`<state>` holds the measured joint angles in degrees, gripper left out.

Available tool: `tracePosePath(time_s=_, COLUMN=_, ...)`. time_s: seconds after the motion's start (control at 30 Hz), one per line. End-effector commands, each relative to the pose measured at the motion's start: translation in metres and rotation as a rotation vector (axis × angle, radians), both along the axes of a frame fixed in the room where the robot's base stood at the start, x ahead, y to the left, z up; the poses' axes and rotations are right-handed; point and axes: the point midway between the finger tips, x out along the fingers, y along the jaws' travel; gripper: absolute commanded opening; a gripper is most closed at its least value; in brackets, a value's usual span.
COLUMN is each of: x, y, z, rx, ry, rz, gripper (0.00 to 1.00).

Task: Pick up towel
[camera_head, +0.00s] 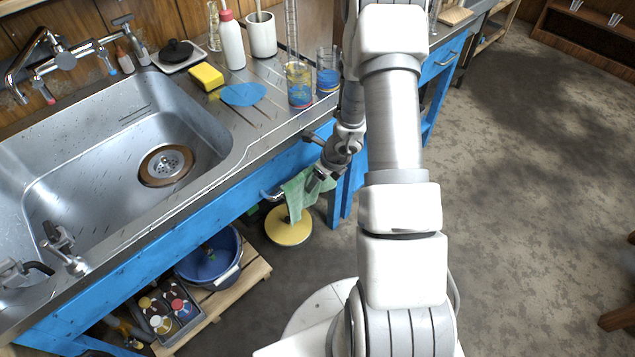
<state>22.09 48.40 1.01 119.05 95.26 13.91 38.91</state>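A green towel (301,196) hangs at the front of the blue counter, by a metal handle or rail (273,194). My gripper (314,181) is at the towel's upper right part, pointing down and left towards it. It overlaps the towel in this view. The fingertips are small and partly dark against the cloth, so I cannot tell whether they are open or closed on it. Part of the towel's upper edge is hidden behind my gripper.
A steel sink (115,150) fills the left of the counter. Below are a yellow round-topped object (288,232) and a blue bucket (209,262). Open floor lies right.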

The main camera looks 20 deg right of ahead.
Motion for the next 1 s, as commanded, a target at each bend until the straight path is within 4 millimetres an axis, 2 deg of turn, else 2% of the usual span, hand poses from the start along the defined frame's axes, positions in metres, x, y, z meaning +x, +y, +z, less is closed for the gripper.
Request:
tracePosePath(time_s=0.07, x=0.0001, y=0.0, z=0.0001, rx=0.0, ry=0.0, rz=0.0, gripper=0.62)
tracePosePath(time_s=0.73, x=0.0, y=0.0, z=0.0001, rx=0.0, ry=0.0, rz=0.0, gripper=0.02)
tracePosePath(time_s=1.0, x=0.0, y=0.0, z=0.0001, rx=0.0, ry=0.0, rz=0.0, gripper=0.0)
